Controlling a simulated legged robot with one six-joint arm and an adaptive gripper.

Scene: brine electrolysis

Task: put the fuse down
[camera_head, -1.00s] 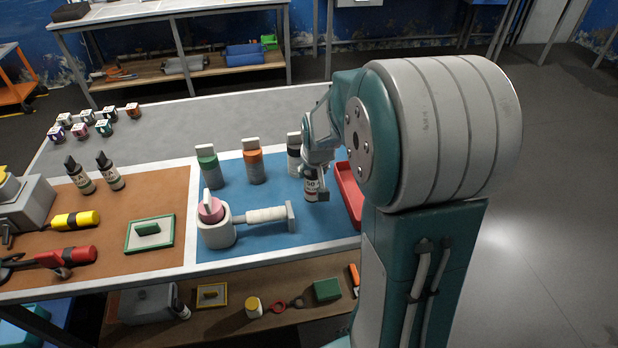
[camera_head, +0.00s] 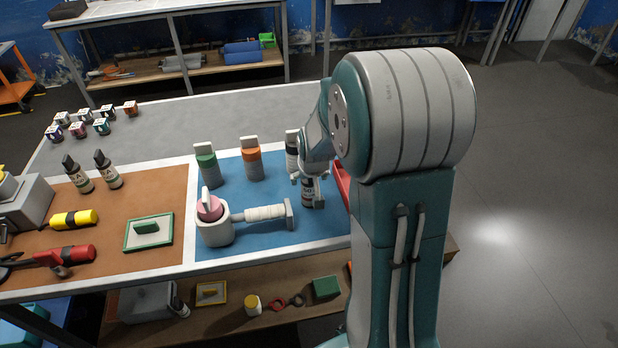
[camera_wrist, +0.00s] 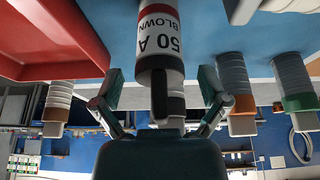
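The fuse (camera_head: 308,192) is a white cylinder with dark parts, upright on the blue mat (camera_head: 262,229) as far as I can tell. In the wrist view the fuse (camera_wrist: 160,45) appears upside down, with a red band and the label "50 A BLOWN". My gripper (camera_head: 308,186) is around its upper part in the head view. In the wrist view my gripper's fingers (camera_wrist: 160,82) stand on either side of the fuse, with a visible gap on both sides, so it is open. The fuse's foot is cut off in the wrist view.
A red tray (camera_head: 342,185) is just right of the fuse. Green (camera_head: 206,168), orange (camera_head: 252,162) and dark-banded (camera_head: 292,155) cylinders stand behind. A grey holder with a pink-topped piece (camera_head: 214,225) and a white ribbed shaft (camera_head: 264,213) lies to the left.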

